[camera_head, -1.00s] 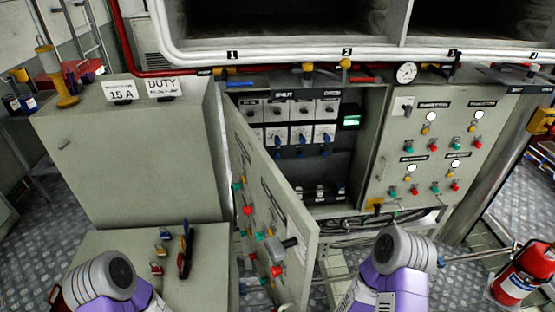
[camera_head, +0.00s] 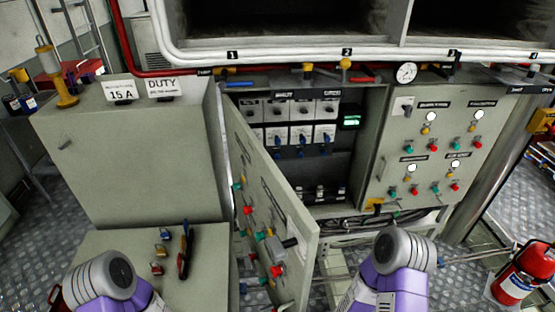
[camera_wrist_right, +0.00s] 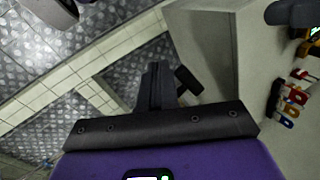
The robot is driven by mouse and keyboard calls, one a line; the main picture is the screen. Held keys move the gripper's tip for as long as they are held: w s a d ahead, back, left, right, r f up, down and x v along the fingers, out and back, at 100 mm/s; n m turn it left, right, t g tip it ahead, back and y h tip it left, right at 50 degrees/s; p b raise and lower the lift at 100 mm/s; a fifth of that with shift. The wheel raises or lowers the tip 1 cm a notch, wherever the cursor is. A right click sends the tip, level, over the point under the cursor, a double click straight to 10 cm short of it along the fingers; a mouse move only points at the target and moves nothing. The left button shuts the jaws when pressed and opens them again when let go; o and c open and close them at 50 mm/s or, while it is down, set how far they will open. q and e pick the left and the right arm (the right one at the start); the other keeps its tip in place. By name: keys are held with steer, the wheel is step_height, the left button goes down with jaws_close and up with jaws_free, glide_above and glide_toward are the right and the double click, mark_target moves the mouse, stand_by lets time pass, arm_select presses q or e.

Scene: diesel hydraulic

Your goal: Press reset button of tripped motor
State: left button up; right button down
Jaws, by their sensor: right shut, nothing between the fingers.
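The open grey motor cabinet (camera_head: 337,169) stands in the middle of the head view. Inside are a row of grey units (camera_head: 302,108) and a row of white-faced units (camera_head: 301,135) with blue parts below them. A small green-lit display (camera_head: 351,121) is at their right. I cannot tell from here which motor is tripped or which part is its reset button. The open cabinet door (camera_head: 262,205) carries green and red buttons. My right gripper (camera_wrist_right: 157,80) is shut and empty over the floor in the right wrist view. My left gripper is not in view.
A closed panel (camera_head: 430,135) with lamps and buttons is on the right. A box with padlocks (camera_head: 165,240) stands at lower left, below the "15 A" and "DUTY" signs (camera_head: 160,87). A red extinguisher (camera_head: 518,275) stands at lower right. The open door juts toward me.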

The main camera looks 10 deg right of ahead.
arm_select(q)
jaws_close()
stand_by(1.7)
